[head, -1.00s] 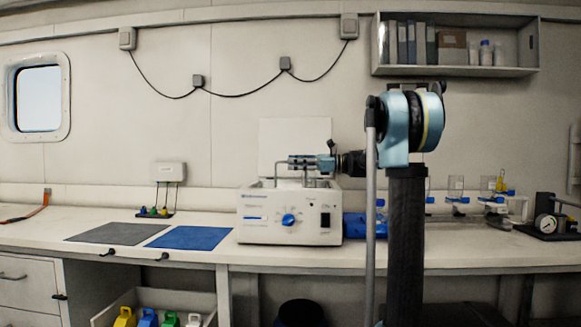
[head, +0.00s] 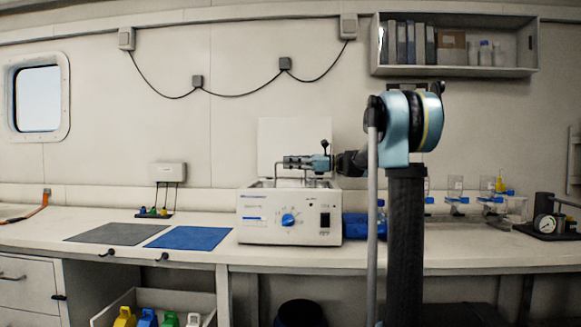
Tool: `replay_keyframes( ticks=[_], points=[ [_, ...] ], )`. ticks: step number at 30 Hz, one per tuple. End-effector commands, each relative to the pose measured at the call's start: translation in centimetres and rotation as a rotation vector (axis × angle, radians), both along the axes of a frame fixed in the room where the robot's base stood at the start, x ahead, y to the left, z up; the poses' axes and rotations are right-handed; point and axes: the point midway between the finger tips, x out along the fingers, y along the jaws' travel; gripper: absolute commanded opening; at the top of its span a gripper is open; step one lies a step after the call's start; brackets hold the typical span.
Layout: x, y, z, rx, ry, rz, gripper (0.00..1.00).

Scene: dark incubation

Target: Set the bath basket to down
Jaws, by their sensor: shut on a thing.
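The water bath (head: 262,228) is a white box on the bench with a blue dial and a dark switch on its front. A pale panel (head: 270,140) stands upright behind it. The bath basket shows only as a thin wire handle (head: 276,174) rising above the bath's rim; the basket's body is hidden behind the front wall. My gripper (head: 290,162) reaches in from the right, lies level just above the bath, and is shut on the top of the handle. The fingers hide most of the gripped part.
A grey mat (head: 112,233) and a blue mat (head: 189,238) lie left of the bath. Blue-based glassware (head: 457,199) and a gauge (head: 545,223) stand to the right. A shelf (head: 455,71) hangs above. A bin of coloured bottles (head: 130,300) is below the bench.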

Motion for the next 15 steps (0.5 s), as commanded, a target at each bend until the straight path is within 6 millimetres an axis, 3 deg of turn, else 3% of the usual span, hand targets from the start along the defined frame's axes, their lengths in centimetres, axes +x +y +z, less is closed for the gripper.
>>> replay_keyframes(
  ticks=[5,15],
  points=[
    [0.2,0.0,-0.6,-0.002,0.000,-0.002,0.00],
    [0.2,0.0,-4.0,-0.001,0.000,-0.004,0.00]
  ],
)
